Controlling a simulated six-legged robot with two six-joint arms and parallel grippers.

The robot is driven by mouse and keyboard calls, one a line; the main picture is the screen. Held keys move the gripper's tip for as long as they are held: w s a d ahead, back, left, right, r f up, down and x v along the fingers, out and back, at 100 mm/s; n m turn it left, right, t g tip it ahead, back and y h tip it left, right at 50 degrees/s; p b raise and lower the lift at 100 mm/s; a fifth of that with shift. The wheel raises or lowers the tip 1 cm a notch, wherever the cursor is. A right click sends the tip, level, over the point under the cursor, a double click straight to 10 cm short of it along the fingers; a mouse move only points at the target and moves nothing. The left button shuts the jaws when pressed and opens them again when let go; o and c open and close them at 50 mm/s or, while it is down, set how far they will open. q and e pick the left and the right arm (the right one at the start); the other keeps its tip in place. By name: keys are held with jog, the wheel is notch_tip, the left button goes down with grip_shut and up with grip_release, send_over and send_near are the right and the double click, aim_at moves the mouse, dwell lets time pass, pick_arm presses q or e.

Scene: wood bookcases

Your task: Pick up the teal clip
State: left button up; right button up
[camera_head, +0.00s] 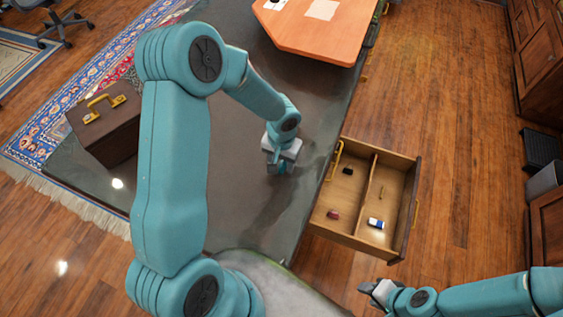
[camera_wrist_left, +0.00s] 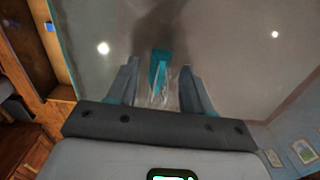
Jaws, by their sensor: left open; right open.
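The teal clip (camera_wrist_left: 159,65) lies on the dark glossy tabletop (camera_head: 235,200). In the left wrist view it is between and slightly beyond the fingertips of my left gripper (camera_wrist_left: 158,78), with a visible gap on each side. In the head view my left gripper (camera_head: 277,164) points down over the table near its right edge; the clip is too small and covered there to tell apart surely. My right gripper (camera_head: 375,289) is open and empty, low at the right, in front of the drawer and away from the clip.
An open wooden drawer (camera_head: 413,206) with small items, including a blue and white cylinder (camera_head: 375,223) and a red item (camera_head: 333,215), stands right of the table. A brown case (camera_head: 105,125) is at the left. An orange-brown board (camera_head: 320,35) is at the back.

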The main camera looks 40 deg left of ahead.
pick_arm(q)
grip_shut()
jog(key=shift+r, duration=0.1)
